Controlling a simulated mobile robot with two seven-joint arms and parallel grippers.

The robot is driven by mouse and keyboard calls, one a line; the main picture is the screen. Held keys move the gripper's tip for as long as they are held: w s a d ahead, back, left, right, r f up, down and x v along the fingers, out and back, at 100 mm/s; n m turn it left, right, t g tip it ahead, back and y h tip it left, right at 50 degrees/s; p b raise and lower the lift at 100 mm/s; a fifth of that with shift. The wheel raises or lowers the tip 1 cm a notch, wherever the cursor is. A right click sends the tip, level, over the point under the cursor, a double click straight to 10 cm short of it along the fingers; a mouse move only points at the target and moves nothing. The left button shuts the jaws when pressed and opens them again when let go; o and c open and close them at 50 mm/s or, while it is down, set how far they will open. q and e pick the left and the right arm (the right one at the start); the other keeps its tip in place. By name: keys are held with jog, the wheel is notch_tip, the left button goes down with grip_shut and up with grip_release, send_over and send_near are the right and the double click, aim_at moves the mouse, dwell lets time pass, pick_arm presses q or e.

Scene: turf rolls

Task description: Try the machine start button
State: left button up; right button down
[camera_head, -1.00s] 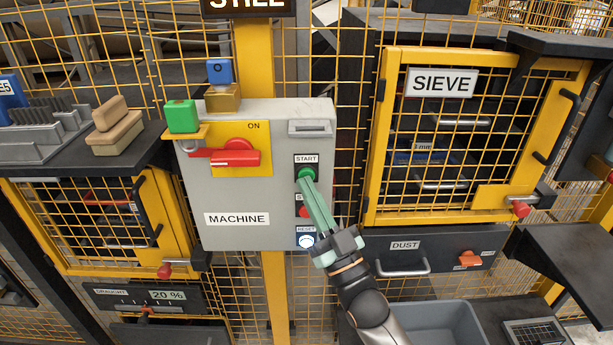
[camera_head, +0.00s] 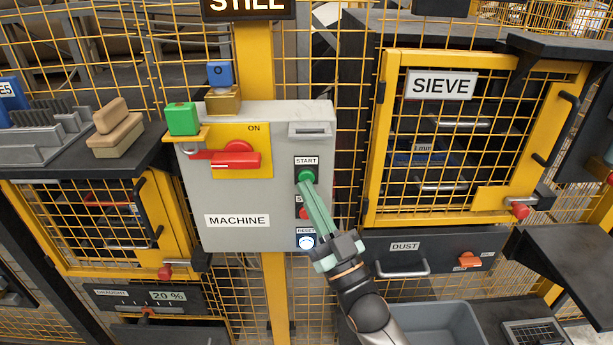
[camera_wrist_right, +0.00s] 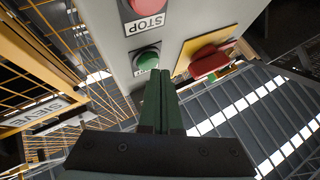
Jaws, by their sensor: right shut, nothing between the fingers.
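The grey machine box (camera_head: 237,195) is fixed to a yellow post. Its green start button (camera_head: 307,175) sits under a START label on the right of its face. My right gripper (camera_head: 309,184) is shut and empty, its green fingers pointing up at the start button with the tips at or just short of it. The right wrist view shows the green button (camera_wrist_right: 148,61) just beyond the fingertips (camera_wrist_right: 160,74); I cannot tell whether they touch. The red stop button (camera_head: 303,212) is partly hidden behind the fingers. My left gripper is not in view.
A red switch handle (camera_head: 236,159) points sideways, with ON printed above right. A white-blue reset button (camera_head: 306,241) is below. The sieve cage (camera_head: 470,150) and dust drawer (camera_head: 430,251) stand to the right.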

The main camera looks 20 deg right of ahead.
jog(key=shift+s+a, duration=0.1)
jog(key=shift+s, duration=0.2)
jog(key=s+p, duration=0.1)
jog(key=s, duration=0.1)
jog(key=s+a, duration=0.1)
jog(key=s, duration=0.2)
jog(key=shift+a+p, duration=0.2)
jog(key=shift+p, duration=0.15)
jog(key=shift+w, duration=0.1)
dwell(0.4)
notch_tip(320, 180, down, 10)
jog(key=g+h+p, duration=0.2)
jog(key=g+p, duration=0.1)
jog(key=g, duration=0.2)
jog(key=s+d+f+m+g+h+p, duration=0.1)
jog(key=s+d+f+g+h+p, duration=0.1)
jog(key=s+f+g, duration=0.8)
jog(key=s+d+f+p, duration=0.1)
jog(key=s+f, duration=0.5)
jog(key=f, duration=0.4)
jog(key=shift+s+d+f, duration=0.2)
jog(key=shift+s+f, duration=0.15)
jog(key=shift+s, duration=0.05)
